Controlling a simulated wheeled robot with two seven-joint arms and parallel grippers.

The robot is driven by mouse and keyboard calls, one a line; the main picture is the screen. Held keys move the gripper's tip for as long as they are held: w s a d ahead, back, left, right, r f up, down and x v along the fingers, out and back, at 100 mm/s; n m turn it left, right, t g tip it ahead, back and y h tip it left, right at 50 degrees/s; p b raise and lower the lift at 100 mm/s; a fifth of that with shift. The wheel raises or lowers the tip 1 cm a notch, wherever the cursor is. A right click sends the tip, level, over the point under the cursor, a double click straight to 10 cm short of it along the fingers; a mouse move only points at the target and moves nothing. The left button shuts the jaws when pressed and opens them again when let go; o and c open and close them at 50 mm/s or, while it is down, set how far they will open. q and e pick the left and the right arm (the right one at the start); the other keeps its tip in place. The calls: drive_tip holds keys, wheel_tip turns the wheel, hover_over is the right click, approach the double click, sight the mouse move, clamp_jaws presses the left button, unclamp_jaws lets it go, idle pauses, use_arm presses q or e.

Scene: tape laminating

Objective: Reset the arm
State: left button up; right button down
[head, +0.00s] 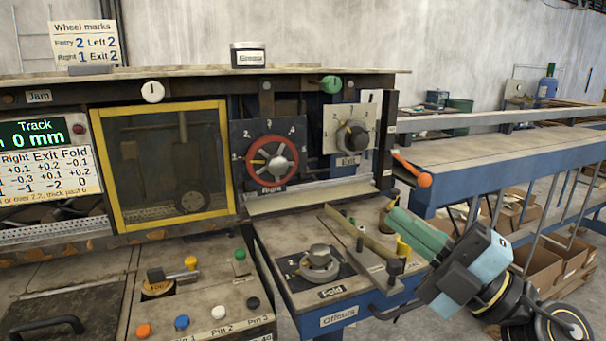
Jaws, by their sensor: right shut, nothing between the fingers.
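My right arm comes in from the lower right. Its gripper (402,224) points up and left with its green fingers together, shut and empty. It is in front of the right end of the machine, by the fold panel and a yellow part (404,248) that it partly covers. I cannot tell whether it touches anything. My left arm and gripper are not in view. The red wheel (272,162) marked Right and the Exit knob (353,137) are up and left of the gripper. The Fold knob (319,258) is to its left and lower.
An orange-tipped lever (424,180) sticks out just above the gripper. A blue-framed conveyor table (490,166) extends right, with cardboard boxes (562,250) below. A yellow-framed window (165,165) and a pin panel (205,308) with several coloured knobs are at left. Open floor shows at right.

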drive_tip(key=d+f+m+t+h, duration=0.2)
drive_tip(key=d+f+m+h, duration=0.4)
drive_tip(key=f+m+h, duration=0.45)
drive_tip(key=d+f+m+t+h, duration=0.1)
drive_tip(key=d+f+m+h, duration=0.5)
drive_tip(key=f+m+h, duration=0.45)
drive_tip(key=s+a+f+m+g+y, duration=0.1)
drive_tip(key=s+a+f+m+g, duration=0.1)
drive_tip(key=s+f+g, duration=0.65)
drive_tip(key=s+a+f+m+g+y, duration=0.15)
drive_tip(key=s+f+g, duration=0.35)
drive_tip(key=s+f, duration=0.65)
drive_tip(key=s+f+g, duration=0.1)
drive_tip(key=s+f, duration=0.2)
drive_tip(key=f, duration=2)
drive_tip(key=s+d+f+g, duration=0.1)
drive_tip(key=s+d+f, duration=0.2)
drive_tip(key=s+f, duration=1.1)
drive_tip(key=shift+s, duration=1.05)
